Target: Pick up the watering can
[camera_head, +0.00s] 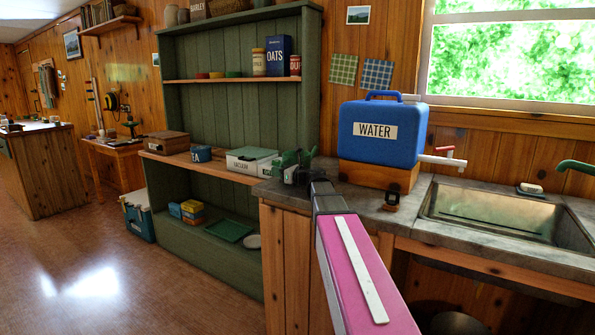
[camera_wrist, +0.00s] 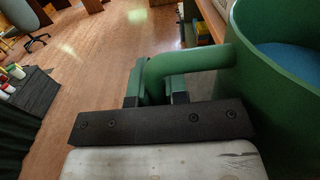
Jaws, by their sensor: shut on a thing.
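The watering can is green and shows in the wrist view (camera_wrist: 262,110) at the right, with a round open top and blue inside. Its curved handle runs left from the body between my fingers. My gripper (camera_wrist: 156,92) is shut on this handle. In the head view, the watering can (camera_head: 289,159) is small and partly hidden behind my gripper (camera_head: 312,183), at the left end of the grey counter (camera_head: 373,213). I cannot tell whether its base touches the counter.
A blue water container (camera_head: 383,143) stands on a wooden block right of my gripper, with a small dark object (camera_head: 391,202) in front. The sink (camera_head: 500,217) is farther right. Green shelves (camera_head: 240,120) with boxes stand behind on the left. Open floor (camera_head: 110,250) lies left.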

